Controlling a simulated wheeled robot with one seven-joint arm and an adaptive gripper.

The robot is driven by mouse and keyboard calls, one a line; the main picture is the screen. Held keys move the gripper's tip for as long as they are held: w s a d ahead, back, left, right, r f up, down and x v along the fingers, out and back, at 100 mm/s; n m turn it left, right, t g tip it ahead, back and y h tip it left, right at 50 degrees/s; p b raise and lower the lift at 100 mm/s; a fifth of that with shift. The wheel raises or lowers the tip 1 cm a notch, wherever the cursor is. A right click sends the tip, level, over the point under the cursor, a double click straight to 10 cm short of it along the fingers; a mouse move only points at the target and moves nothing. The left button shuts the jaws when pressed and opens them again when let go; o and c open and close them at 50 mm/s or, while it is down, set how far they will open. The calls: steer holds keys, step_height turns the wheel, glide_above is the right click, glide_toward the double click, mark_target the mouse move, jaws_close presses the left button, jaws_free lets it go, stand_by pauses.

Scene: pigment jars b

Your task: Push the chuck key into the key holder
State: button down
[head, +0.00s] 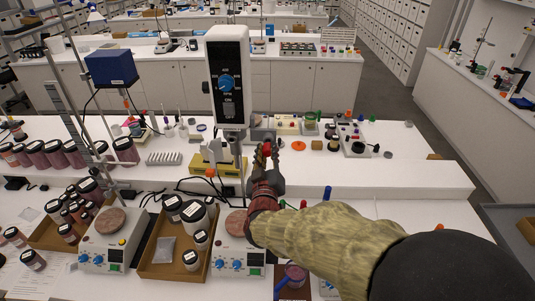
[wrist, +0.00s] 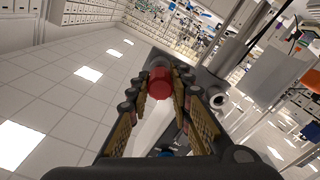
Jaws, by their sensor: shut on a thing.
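My gripper (head: 267,162) is at the middle of the bench, just right of the stirrer's stand and below its white head. In the wrist view my gripper (wrist: 160,92) is shut on a red, round-ended piece, which I take to be the chuck key (wrist: 159,84). A bit of red also shows at the fingertips in the head view. The rest of the key is hidden by the fingers. A grey round socket or tube end (wrist: 219,101) shows just right of the fingers in the wrist view. I cannot tell whether it is the key holder; no holder is clearly made out.
The white stirrer head (head: 228,75) stands close on the left, above a yellow block (head: 220,165). Jars in trays (head: 185,235) and hotplates (head: 112,240) crowd the front left. Small instruments (head: 352,138) stand behind right. The bench's right part (head: 410,175) is mostly clear.

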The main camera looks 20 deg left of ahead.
steer(key=shift+w+a, duration=0.15)
steer(key=shift+w, duration=0.4)
steer(key=c, duration=1.6)
jaws_free()
steer(key=shift+o, duration=0.3)
steer(key=v, duration=1.2)
